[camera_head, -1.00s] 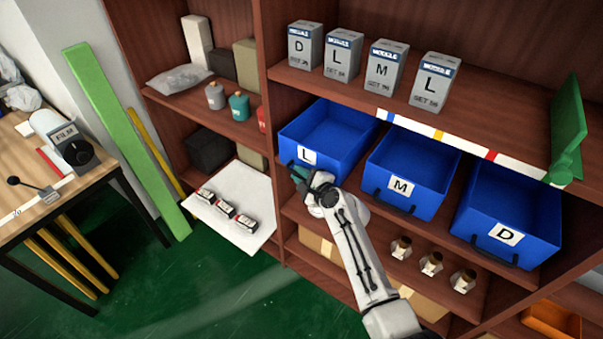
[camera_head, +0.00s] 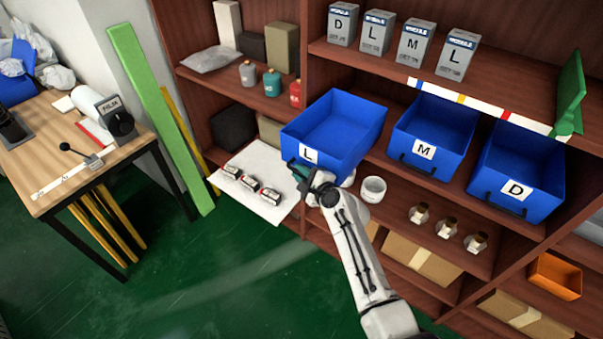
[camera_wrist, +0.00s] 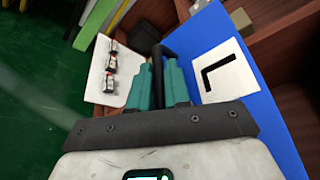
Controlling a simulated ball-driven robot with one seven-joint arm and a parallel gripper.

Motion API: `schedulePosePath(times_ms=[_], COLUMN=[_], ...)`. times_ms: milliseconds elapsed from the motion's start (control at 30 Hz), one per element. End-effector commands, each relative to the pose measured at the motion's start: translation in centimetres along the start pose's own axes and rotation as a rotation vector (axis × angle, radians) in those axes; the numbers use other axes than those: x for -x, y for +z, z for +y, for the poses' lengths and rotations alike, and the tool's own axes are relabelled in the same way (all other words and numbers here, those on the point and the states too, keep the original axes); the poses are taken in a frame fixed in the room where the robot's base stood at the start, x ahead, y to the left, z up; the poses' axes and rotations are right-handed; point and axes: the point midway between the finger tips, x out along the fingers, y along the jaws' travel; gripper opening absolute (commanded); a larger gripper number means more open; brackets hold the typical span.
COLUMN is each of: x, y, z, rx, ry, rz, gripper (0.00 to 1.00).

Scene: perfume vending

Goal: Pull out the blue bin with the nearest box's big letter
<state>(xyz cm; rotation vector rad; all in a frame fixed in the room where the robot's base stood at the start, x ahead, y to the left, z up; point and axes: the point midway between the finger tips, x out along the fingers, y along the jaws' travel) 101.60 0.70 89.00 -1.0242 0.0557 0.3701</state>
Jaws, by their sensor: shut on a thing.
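The blue bin marked L (camera_head: 338,130) is at the left of the bin row, its front sticking out past the shelf edge. My gripper (camera_head: 300,172) is at its front below the L label (camera_head: 308,154). In the wrist view my gripper (camera_wrist: 165,75) has its teal fingers shut on the bin's dark handle (camera_wrist: 166,42), beside the L label (camera_wrist: 222,72). Boxes stand on the shelf above: D (camera_head: 342,26), L (camera_head: 375,33), M (camera_head: 414,42) and another L box (camera_head: 456,55) at the right end.
Blue bins M (camera_head: 436,130) and D (camera_head: 519,172) stand to the right, further in. A white cup (camera_head: 373,188) and small bottles (camera_head: 447,226) sit on the shelf below. A white board (camera_head: 262,177) with small boxes lies left. Green floor is open in front.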

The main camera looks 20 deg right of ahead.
Motion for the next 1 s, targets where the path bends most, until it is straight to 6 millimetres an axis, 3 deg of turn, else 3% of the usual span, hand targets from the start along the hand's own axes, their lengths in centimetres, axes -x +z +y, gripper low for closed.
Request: schedulePosePath(times_ms=[67, 100, 167, 533, 1000], x=[0.0, 0.0, 0.0, 0.8, 8.5], y=[-0.1, -0.1, -0.1, 0.0, 0.0], z=[0.2, 0.2, 0.1, 0.0, 0.2], rx=[-0.001, -0.001, -0.001, 0.0, 0.001], ry=[0.002, 0.002, 0.002, 0.0, 0.003], rz=[0.001, 0.001, 0.001, 0.0, 0.002], gripper=[0.0, 0.19, 0.23, 0.23, 0.23])
